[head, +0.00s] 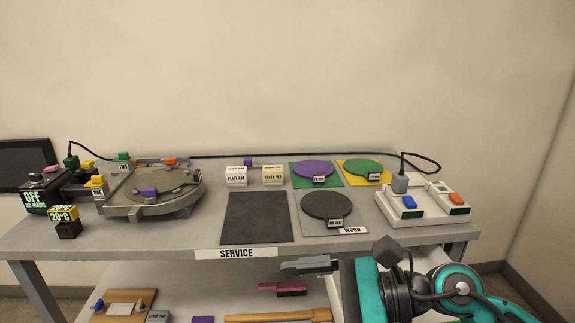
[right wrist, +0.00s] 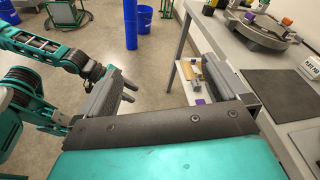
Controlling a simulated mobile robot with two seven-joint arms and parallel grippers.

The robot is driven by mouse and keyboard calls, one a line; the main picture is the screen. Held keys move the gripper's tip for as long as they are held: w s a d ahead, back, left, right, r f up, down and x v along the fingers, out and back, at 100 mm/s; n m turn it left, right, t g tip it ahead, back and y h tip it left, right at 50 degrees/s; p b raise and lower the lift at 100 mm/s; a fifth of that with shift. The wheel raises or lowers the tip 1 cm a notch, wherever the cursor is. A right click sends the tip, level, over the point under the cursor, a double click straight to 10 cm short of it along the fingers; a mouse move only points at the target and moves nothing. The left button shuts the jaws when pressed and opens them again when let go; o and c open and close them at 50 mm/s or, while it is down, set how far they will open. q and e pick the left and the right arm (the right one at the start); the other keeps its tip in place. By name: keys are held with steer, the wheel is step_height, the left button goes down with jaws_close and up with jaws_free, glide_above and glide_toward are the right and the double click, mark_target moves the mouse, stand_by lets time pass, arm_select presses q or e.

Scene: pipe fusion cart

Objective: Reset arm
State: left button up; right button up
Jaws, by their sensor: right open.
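My right arm comes in at the lower right of the head view, with its gripper (head: 309,266) in front of the service table's front edge and over the lower shelf. In the right wrist view the two dark fingers of this gripper (right wrist: 168,84) stand wide apart with nothing between them. My left arm (right wrist: 45,55) shows at the left of the right wrist view, over the floor. The left arm is not in the head view.
The service table (head: 345,257) holds a round grey fixture (head: 150,195), a dark mat (head: 257,217), purple (head: 315,168), green (head: 362,167) and dark (head: 326,205) discs, and a white switch unit (head: 425,205). The lower shelf (head: 210,282) holds tools.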

steer(key=w+d+r+m+t+y, duration=0.15)
steer(key=r+m+t, duration=0.25)
steer(key=m+t, duration=0.45)
steer(key=w+d+r+m+t+h, duration=0.1)
steer(key=w+d+r+m+t, duration=0.35)
steer(key=m, duration=0.75)
steer(key=d+f+m+t+h, duration=0.3)
steer(key=d+f+m+h, duration=0.65)
steer(key=m+h, duration=0.85)
steer(key=s+d+f+m+g+y, duration=0.2)
steer(key=s+d+f+m+g, duration=0.1)
steer(key=s+f+m+g, duration=1.45)
arm_select(q)
steer(key=shift+s+f, duration=0.2)
steer(key=shift+s, duration=0.05)
arm_select(e)
steer(key=w+a+f+n+t+y, duration=0.2)
steer(key=w+f+t, duration=0.2)
steer(key=f+t, duration=0.5)
steer(key=shift+w+a+f+t, duration=0.3)
steer(key=shift+f+t, duration=0.1)
steer(key=shift+t, duration=0.45)
